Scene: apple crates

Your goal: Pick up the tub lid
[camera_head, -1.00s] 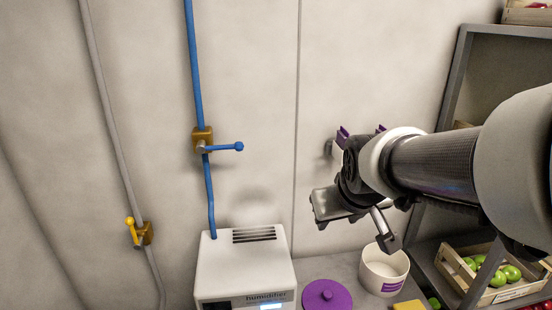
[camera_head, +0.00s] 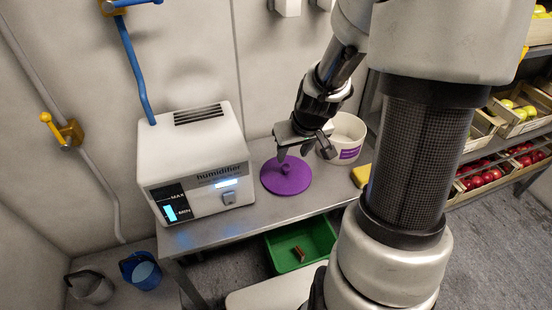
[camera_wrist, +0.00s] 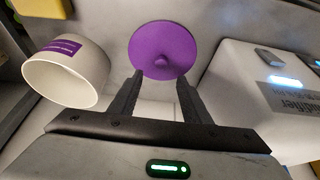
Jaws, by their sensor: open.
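The tub lid is a round purple disc (camera_head: 286,176) with a small knob, lying flat on the grey table beside the humidifier. It also shows in the wrist view (camera_wrist: 164,50), just beyond my fingertips. My gripper (camera_head: 304,152) is open and empty, with its fingers pointing down above the far right part of the lid. In the wrist view the two dark fingers (camera_wrist: 160,78) stand apart with the lid's knob between and beyond them. I see no clear contact with the lid. The white tub (camera_head: 347,138) with a purple label stands open to the right; it also shows in the wrist view (camera_wrist: 66,76).
The white humidifier (camera_head: 194,165) stands left of the lid on the table (camera_head: 222,228). A yellow block (camera_head: 361,176) lies at the right. A green crate (camera_head: 300,246) is below the table. Shelves with fruit crates (camera_head: 500,165) stand at the right. Two buckets (camera_head: 140,270) are on the floor.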

